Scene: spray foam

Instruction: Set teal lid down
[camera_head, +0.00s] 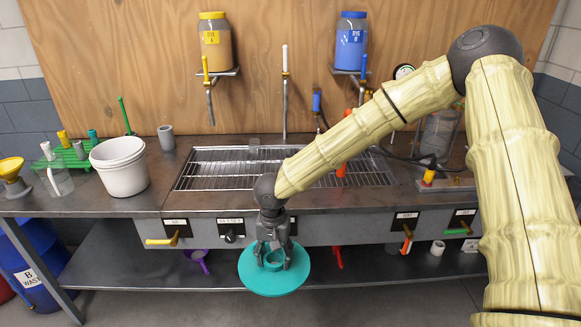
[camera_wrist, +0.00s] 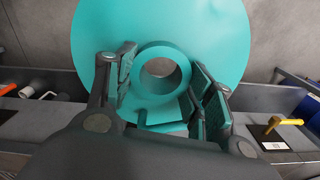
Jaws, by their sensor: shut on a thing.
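The teal lid (camera_head: 292,281) is a round disc with a raised ring-shaped handle in its middle. In the head view it hangs in front of the bench's front edge, over the lower shelf and floor. My gripper (camera_head: 273,262) points down and is shut on the lid's handle. In the wrist view the lid (camera_wrist: 215,35) fills the upper middle. The fingers of my gripper (camera_wrist: 165,88) sit on either side of the ring handle. The lid's underside is hidden.
A white bucket (camera_head: 122,178) stands on the bench's left, beside a green rack (camera_head: 68,160) and a grey cup (camera_head: 166,137). A wire grate (camera_head: 225,165) covers the bench's middle. Bare bench top (camera_head: 60,203) shows at the front left. Valve handles (camera_head: 162,241) jut from the front panel.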

